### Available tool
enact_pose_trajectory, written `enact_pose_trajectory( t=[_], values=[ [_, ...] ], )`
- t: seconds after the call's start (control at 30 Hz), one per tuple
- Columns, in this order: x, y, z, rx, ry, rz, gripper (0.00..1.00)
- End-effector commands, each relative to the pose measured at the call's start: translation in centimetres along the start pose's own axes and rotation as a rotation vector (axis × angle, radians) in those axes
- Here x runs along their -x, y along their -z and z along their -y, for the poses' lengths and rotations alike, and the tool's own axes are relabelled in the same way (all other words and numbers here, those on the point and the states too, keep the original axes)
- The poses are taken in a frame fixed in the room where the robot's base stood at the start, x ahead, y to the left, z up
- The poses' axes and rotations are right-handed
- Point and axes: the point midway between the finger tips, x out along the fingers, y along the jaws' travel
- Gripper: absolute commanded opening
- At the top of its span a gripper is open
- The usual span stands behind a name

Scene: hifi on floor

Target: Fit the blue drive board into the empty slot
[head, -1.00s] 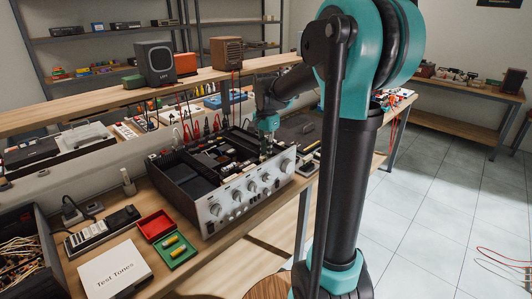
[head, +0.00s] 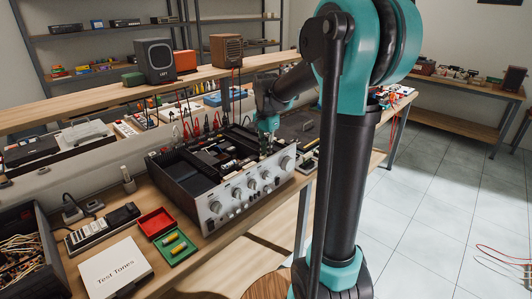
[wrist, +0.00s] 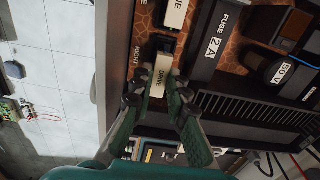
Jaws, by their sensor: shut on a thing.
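The open amplifier (head: 226,205) stands on the bench with its silver knobbed front toward me. My gripper (head: 265,153) reaches down into its right part. In the wrist view my gripper (wrist: 155,98) is shut on a piece with a cream top marked DRIVE (wrist: 161,72), which I take for the drive board. Its blue body is mostly hidden. A dark slot-like part (wrist: 164,45) shows just above it, beside the word RIGHT on the copper-patterned board (wrist: 146,22). I cannot tell whether the held piece is seated. A second cream-topped piece (wrist: 177,12) stands at the top edge.
A black block marked FUSE 2 A (wrist: 214,40) and a round capacitor (wrist: 286,70) stand close right of the gripper in the wrist view. The amplifier's side wall (wrist: 116,60) is close on the left. A red and green tray (head: 172,240) and a Test Tones box (head: 115,270) lie on the bench.

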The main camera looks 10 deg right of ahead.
Motion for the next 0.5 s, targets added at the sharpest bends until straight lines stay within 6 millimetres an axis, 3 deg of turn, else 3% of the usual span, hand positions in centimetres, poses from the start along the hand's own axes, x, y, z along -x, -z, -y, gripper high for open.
enact_pose_trajectory(
  t=[0.3, 0.33, 0.5],
  values=[
    [-0.06, 0.00, 0.00, 0.000, 0.000, 0.000, 0.00],
    [-0.06, 0.00, 0.00, 0.000, 0.000, 0.000, 0.18],
    [-0.06, 0.00, 0.00, 0.000, 0.000, 0.000, 0.39]
  ],
)
